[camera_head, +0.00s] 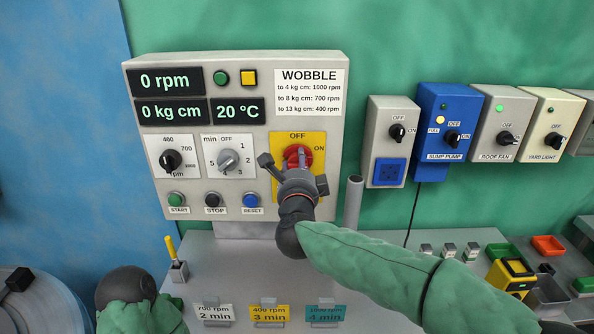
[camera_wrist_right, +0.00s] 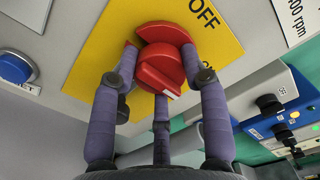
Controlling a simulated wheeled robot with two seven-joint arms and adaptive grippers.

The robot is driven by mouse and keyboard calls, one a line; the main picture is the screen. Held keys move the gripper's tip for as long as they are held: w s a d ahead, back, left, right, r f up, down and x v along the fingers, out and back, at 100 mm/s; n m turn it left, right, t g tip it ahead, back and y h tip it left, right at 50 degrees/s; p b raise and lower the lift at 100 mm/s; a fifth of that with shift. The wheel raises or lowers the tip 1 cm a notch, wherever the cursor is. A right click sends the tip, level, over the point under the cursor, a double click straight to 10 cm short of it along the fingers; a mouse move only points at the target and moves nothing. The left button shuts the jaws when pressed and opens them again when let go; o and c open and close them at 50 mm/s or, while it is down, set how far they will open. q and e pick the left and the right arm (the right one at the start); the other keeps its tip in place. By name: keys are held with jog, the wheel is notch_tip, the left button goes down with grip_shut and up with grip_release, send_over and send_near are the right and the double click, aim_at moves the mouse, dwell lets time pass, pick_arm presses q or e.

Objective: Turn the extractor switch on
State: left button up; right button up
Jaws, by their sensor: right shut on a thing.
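The red rotary switch (camera_head: 298,154) sits on a yellow plate (camera_head: 313,141) marked OFF at the top and ON at the right, on the grey control panel. I see no label reading "extractor". The wrist view shows the red knob (camera_wrist_right: 165,62) close up, with a white mark on its handle. I cannot tell for sure which label the mark faces. My right gripper (camera_head: 297,172) is shut on the knob, its fingers around it in the wrist view (camera_wrist_right: 160,80). Part of the plate is hidden behind the gripper. My left gripper's fingers do not show; only its arm is at lower left.
The panel displays (camera_head: 172,82) read 0 rpm. START, STOP and RESET buttons (camera_head: 212,200) lie left of my right gripper. A grey post (camera_head: 353,203) stands close on its right. SUMP PUMP (camera_head: 447,130), ROOF FAN (camera_head: 502,125) and YARD LIGHT (camera_head: 551,125) boxes line the wall.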

jog(key=shift+d, duration=0.15)
jog(key=o, duration=1.1)
jog(key=shift+d, duration=0.1)
jog(key=shift+o, duration=0.2)
jog(key=s, duration=1.2)
jog(key=shift+f, duration=0.1)
